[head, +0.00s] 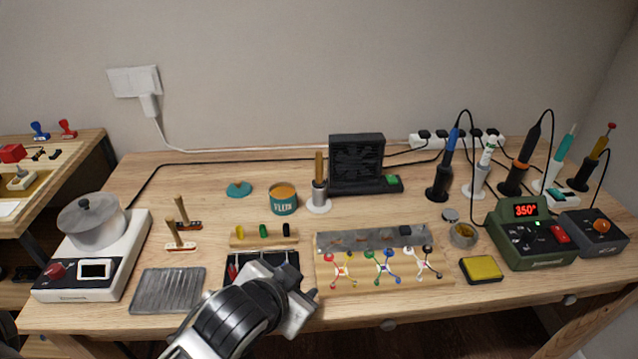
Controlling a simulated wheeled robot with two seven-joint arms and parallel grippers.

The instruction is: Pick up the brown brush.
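Two small upright tools with brown wooden handles stand at the left of the table. The rear one (182,211) has a dark brown base, and the front one (175,234) has a pale base with red. Another wooden handle (319,164) stands upright in a silver holder (319,195) at the middle back. I cannot tell for sure which is the brown brush. My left gripper (300,300) is over the front middle of the table, right of the two small tools and apart from them. Its fingertips are not clear. My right gripper is out of view.
A flux can (284,203) stands between the small tools and the holder. A ribbed grey tray (168,290) and a white scale-like device with a pot (95,225) are at the left. A wooden board with colored clips (340,284) lies right of my gripper.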

